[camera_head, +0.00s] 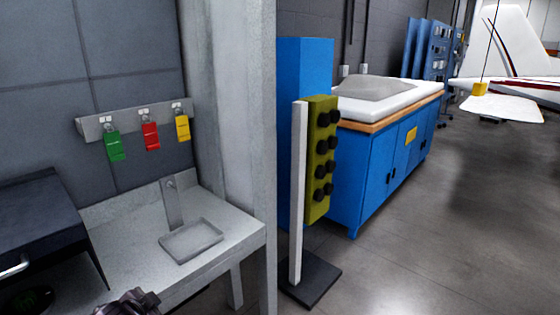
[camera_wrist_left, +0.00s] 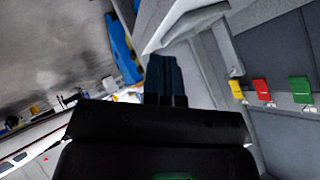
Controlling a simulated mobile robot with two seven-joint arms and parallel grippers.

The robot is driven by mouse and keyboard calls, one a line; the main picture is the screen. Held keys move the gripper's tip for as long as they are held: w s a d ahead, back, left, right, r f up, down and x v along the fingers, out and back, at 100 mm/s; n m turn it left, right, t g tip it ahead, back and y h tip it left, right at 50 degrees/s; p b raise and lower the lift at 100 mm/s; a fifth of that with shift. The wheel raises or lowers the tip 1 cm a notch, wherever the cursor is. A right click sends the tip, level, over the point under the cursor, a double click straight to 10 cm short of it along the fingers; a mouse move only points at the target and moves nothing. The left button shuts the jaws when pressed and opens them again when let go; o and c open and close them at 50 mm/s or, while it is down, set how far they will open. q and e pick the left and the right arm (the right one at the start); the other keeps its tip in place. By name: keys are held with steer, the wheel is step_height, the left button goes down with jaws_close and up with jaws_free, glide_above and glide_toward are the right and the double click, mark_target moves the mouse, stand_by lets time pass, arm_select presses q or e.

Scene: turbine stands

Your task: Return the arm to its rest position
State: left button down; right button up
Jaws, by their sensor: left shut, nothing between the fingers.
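My left gripper (camera_wrist_left: 163,62) shows in the left wrist view with its two dark fingers pressed together and nothing between them. In the head view only a dark piece of my arm shows at the bottom edge, left of centre; its fingers cannot be made out there. My right gripper is in neither view.
A grey bench (camera_head: 225,236) with a shallow tray (camera_head: 191,240) stands at left. Green (camera_head: 115,146), red (camera_head: 151,136) and yellow (camera_head: 182,127) tags hang above it. A pillar (camera_head: 262,130), a button stand (camera_head: 319,160) and a blue cabinet (camera_head: 365,175) stand rightward. Floor at right is clear.

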arm_select(q)
steer(key=s+d+f+n+t+h+b, duration=0.1)
steer(key=s+d+n+t+h, duration=0.15)
steer(key=s+d, duration=0.35)
steer(key=s+f+n+y+b, duration=0.1)
steer(key=s+f+n, duration=0.1)
steer(key=s+f, duration=0.3)
steer(key=s+f+n+y, duration=0.1)
steer(key=s+f+n, duration=0.2)
steer(key=s, duration=1)
step_height(320, 180, down, 2)
steer(key=shift+s+a+f+g+b, duration=0.1)
steer(key=shift+s+a+g+b, duration=0.15)
steer(key=shift+g+b, duration=0.2)
steer(key=shift+a+y, duration=0.1)
steer(key=shift+y, duration=0.15)
